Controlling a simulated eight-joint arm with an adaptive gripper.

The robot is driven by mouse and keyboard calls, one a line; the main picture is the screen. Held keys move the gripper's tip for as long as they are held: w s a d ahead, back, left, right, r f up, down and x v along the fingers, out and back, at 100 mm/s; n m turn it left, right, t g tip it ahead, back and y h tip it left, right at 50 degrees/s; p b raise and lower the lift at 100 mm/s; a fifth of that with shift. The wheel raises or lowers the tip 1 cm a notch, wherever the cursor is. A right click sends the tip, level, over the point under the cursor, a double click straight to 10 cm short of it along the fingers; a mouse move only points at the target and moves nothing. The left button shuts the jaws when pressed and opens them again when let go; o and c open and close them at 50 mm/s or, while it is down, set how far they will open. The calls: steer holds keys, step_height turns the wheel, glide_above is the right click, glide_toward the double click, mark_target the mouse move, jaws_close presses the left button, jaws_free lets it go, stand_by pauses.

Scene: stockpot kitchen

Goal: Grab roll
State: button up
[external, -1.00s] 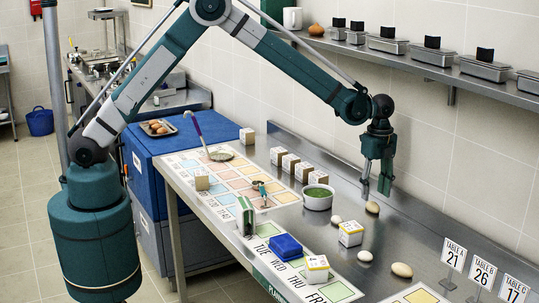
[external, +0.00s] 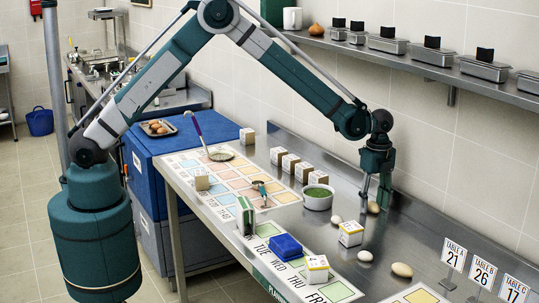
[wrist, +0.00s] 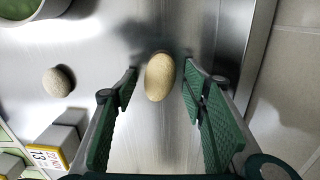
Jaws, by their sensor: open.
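A tan oval roll (wrist: 160,77) lies on the steel counter, between the two green fingers of my gripper in the wrist view. In the external view the roll (external: 373,207) shows just below and between the fingertips, partly hidden by them. My gripper (external: 375,199) is open and points down over it. Gaps show on both sides of the roll, and the fingers do not appear to touch it.
A smaller speckled round item (wrist: 59,81) lies left of the roll. A bowl of green contents (external: 318,197) and a numbered white box (external: 350,233) stand nearby. The wall is close behind the roll. Other oval items (external: 401,269) lie farther along the counter.

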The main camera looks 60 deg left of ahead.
mark_target(374, 203)
steer(key=shift+c, duration=0.2)
steer(key=c, duration=0.9)
steer(key=shift+r, duration=0.1)
steer(key=shift+r, duration=4.9)
